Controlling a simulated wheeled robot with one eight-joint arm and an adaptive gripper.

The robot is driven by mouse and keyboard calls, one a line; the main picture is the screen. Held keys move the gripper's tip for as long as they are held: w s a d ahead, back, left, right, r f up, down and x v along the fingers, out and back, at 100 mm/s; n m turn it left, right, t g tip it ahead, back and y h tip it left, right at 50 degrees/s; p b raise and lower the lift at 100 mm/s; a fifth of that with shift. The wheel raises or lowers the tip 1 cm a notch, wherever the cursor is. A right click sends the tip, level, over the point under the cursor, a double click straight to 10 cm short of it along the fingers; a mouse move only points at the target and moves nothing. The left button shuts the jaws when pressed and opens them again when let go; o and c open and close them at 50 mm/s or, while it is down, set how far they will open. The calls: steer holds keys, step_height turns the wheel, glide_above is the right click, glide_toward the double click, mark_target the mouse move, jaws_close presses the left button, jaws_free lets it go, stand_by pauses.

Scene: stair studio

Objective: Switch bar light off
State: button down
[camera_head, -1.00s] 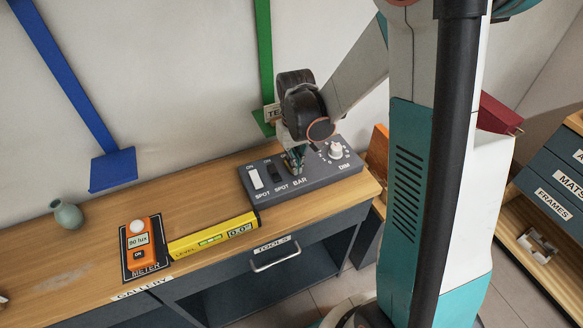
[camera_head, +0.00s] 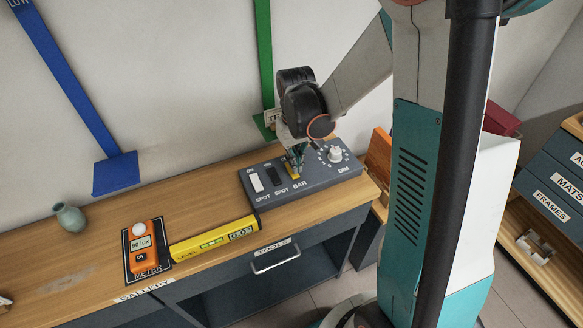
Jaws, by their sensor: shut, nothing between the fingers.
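A dark grey switch box (camera_head: 320,184) sits on the wooden bench top. My gripper (camera_head: 299,164) is shut and empty, pointing down at the BAR switch's upper right. It hides part of that switch, so I cannot tell its position or whether the fingers touch it. The bar light itself is not identifiable.
An orange meter (camera_head: 140,243) showing 90 lux lies on a dark mat at the left. A yellow level (camera_head: 215,239) lies between it and the box. A green vase (camera_head: 69,216) stands farther left. Blue (camera_head: 115,174) and green wall pieces rise behind the bench.

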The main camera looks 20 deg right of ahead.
steer(key=shift+r+p, duration=1.35)
steer(key=shift+r, duration=0.75)
step_height(320, 180, up, 11)
steer(key=t, duration=0.3)
glide_above(294, 175)
steer(key=s+a, duration=0.3)
steer(key=s, duration=0.3)
steer(key=s+a+r+t, duration=0.2)
steer(key=s+r+t, duration=0.2)
steer(key=s, duration=0.4)
steer(key=shift+v, duration=0.95)
steer(key=shift+w+a+r, duration=0.1)
steer(key=shift+w+a, duration=0.05)
